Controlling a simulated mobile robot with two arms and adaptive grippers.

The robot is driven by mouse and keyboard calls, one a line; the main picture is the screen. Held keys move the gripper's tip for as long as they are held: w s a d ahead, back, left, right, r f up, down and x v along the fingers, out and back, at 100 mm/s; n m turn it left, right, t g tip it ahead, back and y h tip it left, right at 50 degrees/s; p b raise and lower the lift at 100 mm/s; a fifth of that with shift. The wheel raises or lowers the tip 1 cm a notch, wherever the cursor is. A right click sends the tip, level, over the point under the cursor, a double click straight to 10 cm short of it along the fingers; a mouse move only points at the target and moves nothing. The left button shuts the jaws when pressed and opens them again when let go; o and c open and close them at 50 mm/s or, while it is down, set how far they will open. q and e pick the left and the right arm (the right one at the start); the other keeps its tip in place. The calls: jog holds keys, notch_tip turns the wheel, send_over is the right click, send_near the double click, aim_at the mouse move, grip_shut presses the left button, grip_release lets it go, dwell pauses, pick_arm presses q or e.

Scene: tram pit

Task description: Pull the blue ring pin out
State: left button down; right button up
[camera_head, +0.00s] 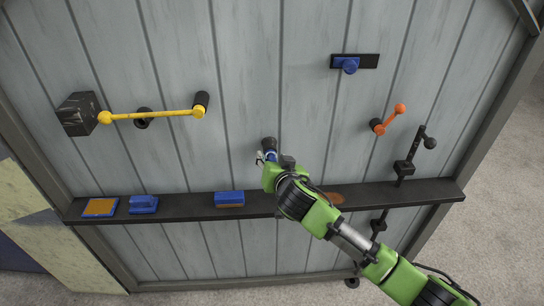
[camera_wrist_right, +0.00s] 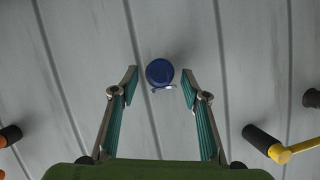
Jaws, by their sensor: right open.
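The blue ring pin (camera_head: 269,146) sticks out of the grey plank wall near the middle of the head view, above the dark shelf. In the right wrist view it is a round dark blue cap (camera_wrist_right: 160,71) with a small pale ring (camera_wrist_right: 163,88) at its edge. My right gripper (camera_head: 263,157) is at the pin, and its hand partly hides the pin's surroundings. In the wrist view my right gripper (camera_wrist_right: 160,80) is open, with one finger on each side of the cap and a gap on both sides. My left gripper is not in view.
A yellow bar handle (camera_head: 155,114) sits on the wall at left. A blue knob on a black plate (camera_head: 370,61), an orange lever (camera_head: 390,118) and a black crank rod (camera_head: 411,152) are at right. The dark shelf (camera_head: 180,208) below carries several blue items.

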jog(key=shift+w+a+f, duration=0.1)
jog(key=shift+w+f, duration=0.1)
jog(key=shift+w, duration=0.25)
grip_shut()
dwell(0.4)
